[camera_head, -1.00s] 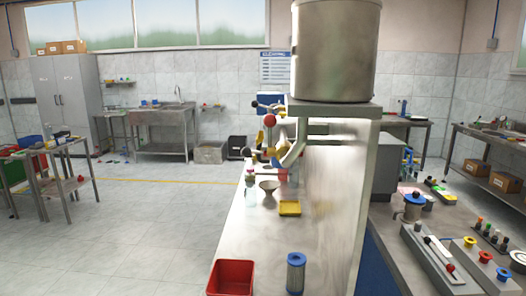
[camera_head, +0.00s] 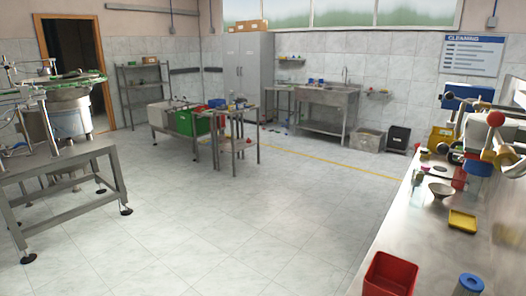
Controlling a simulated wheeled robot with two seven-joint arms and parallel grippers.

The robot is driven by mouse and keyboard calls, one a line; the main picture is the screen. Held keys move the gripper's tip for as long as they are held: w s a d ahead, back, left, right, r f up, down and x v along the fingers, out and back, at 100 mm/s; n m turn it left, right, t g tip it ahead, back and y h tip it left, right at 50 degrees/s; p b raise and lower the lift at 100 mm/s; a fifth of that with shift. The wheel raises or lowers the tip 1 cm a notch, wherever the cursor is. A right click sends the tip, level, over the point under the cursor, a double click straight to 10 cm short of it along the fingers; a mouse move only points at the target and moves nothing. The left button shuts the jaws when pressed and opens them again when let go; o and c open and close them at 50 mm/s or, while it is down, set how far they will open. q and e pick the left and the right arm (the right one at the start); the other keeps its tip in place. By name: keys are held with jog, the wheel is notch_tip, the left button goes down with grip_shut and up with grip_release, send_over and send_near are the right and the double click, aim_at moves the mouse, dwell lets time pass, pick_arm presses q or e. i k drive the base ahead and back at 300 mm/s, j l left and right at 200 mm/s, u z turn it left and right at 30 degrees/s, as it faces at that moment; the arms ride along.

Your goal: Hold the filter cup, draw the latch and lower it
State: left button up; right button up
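Neither of my grippers is in view. At the right edge stands part of a machine with a red ball knob (camera_head: 495,119), dark ball-ended levers and a blue part (camera_head: 478,166) low on it. I cannot make out for certain which part is the filter cup or the latch; they are small and partly cut off. A blue-topped cylinder (camera_head: 469,285), like a filter element, stands on the steel bench (camera_head: 405,228) at the bottom right, cut off by the frame edge.
On the bench are a red bin (camera_head: 388,275), a yellow tray (camera_head: 462,221) and a grey funnel-shaped dish (camera_head: 440,190). A steel frame table (camera_head: 60,165) stands at the left. A small cart (camera_head: 236,130) stands mid-room. The tiled floor (camera_head: 220,215) between is clear.

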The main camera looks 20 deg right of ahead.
aim_at(442, 149)
jog(key=i+j+u, duration=0.2)
jog(key=i, duration=0.45)
jog(key=i+u, duration=0.15)
jog(key=i, duration=0.55)
jog(key=i+l+z, duration=0.1)
jog(key=i+z, duration=0.15)
jog(key=z, duration=0.15)
jog(key=i+z, duration=0.6)
jog(key=z, duration=0.2)
jog(key=i+j+z, duration=0.15)
jog(key=z, duration=0.2)
jog(key=i+l+z, duration=0.2)
jog(key=i, duration=1.2)
jog(key=i+z, duration=0.25)
jog(key=z, duration=0.15)
jog(key=i+j+z, duration=0.2)
jog(key=z, duration=0.2)
jog(key=i+j+z, duration=0.15)
jog(key=z, duration=0.25)
